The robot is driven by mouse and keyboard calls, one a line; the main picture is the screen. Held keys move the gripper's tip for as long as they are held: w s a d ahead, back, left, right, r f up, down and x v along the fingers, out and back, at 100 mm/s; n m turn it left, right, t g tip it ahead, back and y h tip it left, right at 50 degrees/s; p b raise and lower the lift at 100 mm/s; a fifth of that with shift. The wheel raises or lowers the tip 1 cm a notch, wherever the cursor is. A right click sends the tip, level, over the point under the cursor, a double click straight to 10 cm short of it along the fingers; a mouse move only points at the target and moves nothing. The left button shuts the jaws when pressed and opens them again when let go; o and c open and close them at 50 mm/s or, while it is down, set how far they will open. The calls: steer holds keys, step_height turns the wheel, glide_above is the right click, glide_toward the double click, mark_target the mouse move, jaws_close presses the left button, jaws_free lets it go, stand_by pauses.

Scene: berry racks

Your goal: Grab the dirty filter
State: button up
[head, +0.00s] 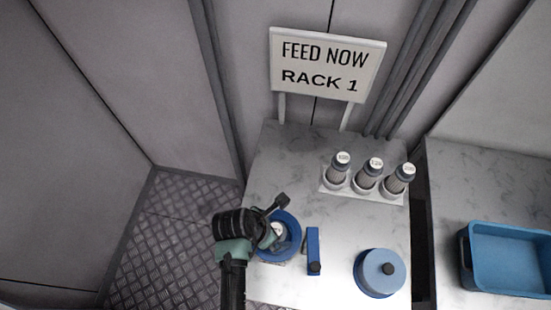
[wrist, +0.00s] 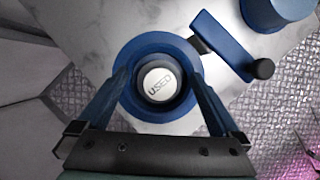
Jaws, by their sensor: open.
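The dirty filter (wrist: 158,84) shows in the wrist view as a round white cap marked "USED". It sits inside a blue ring-shaped housing (wrist: 130,54). In the head view the housing (head: 292,222) is at the left of the marble-look table, partly hidden by my arm. My gripper (wrist: 160,82) is open above the housing. In the wrist view its two blue fingers lie on either side of the filter, apart from its cap. I cannot tell how far above the filter the fingertips are.
A blue wrench-like bar with a black knob (head: 313,251) lies right of the housing. A blue round lid (head: 382,271) is farther right. Several-label bottles (head: 368,176) stand in a white rack behind, below a "FEED NOW RACK 1" sign (head: 326,66). A blue bin (head: 507,259) is on the right-hand counter.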

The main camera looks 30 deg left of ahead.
steer(key=shift+f, duration=0.15)
jaws_close()
stand_by(0.4)
